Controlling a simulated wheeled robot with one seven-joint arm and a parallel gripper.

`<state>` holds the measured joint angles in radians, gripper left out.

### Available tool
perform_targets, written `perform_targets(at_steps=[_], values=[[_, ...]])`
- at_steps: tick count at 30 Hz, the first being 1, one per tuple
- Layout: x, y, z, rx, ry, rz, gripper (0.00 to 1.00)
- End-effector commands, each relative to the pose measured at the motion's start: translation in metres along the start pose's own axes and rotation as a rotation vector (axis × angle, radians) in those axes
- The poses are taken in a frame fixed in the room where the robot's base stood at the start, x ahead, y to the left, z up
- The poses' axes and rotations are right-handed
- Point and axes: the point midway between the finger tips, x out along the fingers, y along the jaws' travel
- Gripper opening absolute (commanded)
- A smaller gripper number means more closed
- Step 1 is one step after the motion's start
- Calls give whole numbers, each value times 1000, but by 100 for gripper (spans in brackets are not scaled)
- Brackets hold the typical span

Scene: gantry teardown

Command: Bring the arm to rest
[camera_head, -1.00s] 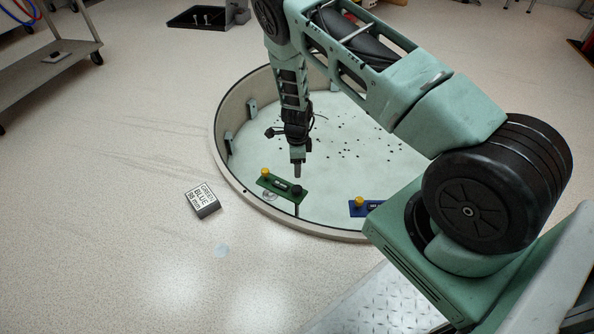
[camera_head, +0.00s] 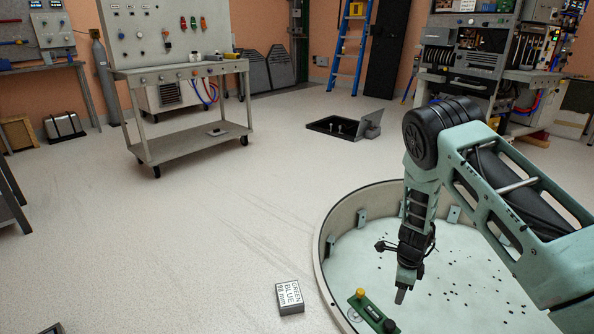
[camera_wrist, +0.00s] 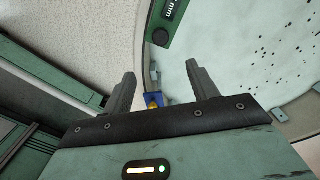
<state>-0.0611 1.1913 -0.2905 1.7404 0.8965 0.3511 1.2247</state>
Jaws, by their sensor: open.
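My gripper (camera_head: 403,290) hangs pointing down at the end of my bent green arm, over the near left part of a round, low-walled pit. In the wrist view its two fingers (camera_wrist: 160,85) stand wide apart with nothing between them. A green bar (camera_head: 372,312) with a yellow knob and a black knob lies just below and left of the gripper in the head view. Its dark end also shows at the top of the wrist view (camera_wrist: 170,14).
The round pit's rim (camera_head: 318,250) surrounds the pale, speckled floor inside. A small block labelled GREEN BLUE 98 mm (camera_head: 290,297) lies on the floor outside it. A grey wheeled cart (camera_head: 190,146) and an open floor hatch (camera_head: 340,127) stand farther back. The floor between is clear.

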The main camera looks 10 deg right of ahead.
Motion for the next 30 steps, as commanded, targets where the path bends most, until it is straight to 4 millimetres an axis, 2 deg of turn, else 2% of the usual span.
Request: perform_targets(at_steps=[2,5,9,12,15,19,24,27,30], values=[[-14,6,15,-56,-21,6,59],[-45,25,46,-205,-68,21,59],[-109,75,99,-541,-156,45,59],[-155,119,128,-809,-211,50,59],[-199,167,145,-1087,-253,46,59],[-250,230,152,-1460,-285,27,59],[-301,306,135,-1950,-272,-10,59],[-320,339,118,-2194,-239,-28,59],[-332,363,100,-2395,-195,-40,59]])
